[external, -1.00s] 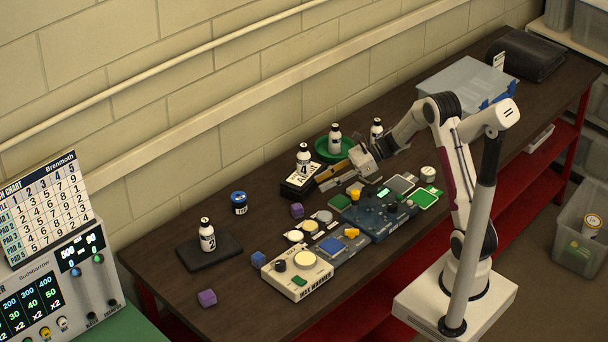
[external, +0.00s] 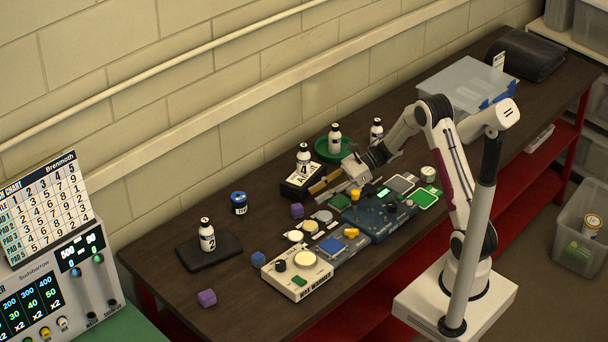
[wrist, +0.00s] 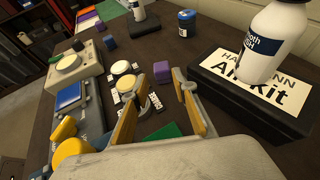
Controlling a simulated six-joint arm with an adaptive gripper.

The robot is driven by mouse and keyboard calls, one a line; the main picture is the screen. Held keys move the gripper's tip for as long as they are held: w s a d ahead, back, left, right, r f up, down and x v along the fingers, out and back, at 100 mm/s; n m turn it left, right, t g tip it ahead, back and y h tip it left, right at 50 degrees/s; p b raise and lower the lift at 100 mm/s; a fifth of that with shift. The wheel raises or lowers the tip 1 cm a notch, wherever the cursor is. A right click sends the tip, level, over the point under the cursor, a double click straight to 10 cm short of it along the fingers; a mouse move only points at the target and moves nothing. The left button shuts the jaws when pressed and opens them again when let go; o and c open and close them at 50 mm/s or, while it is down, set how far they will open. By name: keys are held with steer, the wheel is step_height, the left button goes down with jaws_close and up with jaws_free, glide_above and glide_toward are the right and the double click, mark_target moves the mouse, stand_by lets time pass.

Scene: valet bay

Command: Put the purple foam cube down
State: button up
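One purple foam cube (external: 297,210) rests on the dark bench, left of my gripper. In the wrist view this purple cube (wrist: 162,72) shows beyond my fingertips, apart from them. A second purple cube (external: 207,298) lies near the bench's front left. My gripper (external: 333,187) is over the bench beside the black kit box. In the wrist view my gripper (wrist: 160,82) has its two tan-sided fingers spread with nothing held between them.
The kit box (external: 300,183) with a bottle on it stands close by my gripper. A blue cube (external: 258,258), a white warmer (external: 297,283) and a blue jar (external: 239,203) are on the bench. Bare bench lies between the jar and the blue cube.

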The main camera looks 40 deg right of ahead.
mark_target(297, 206)
steer(key=shift+x, duration=1.85)
steer(key=shift+x, duration=2.6)
steer(key=shift+w+d, duration=0.1)
steer(key=shift+c, duration=0.4)
steer(key=c, duration=0.5)
steer(key=shift+o, duration=0.2)
steer(key=shift+r, duration=4.95)
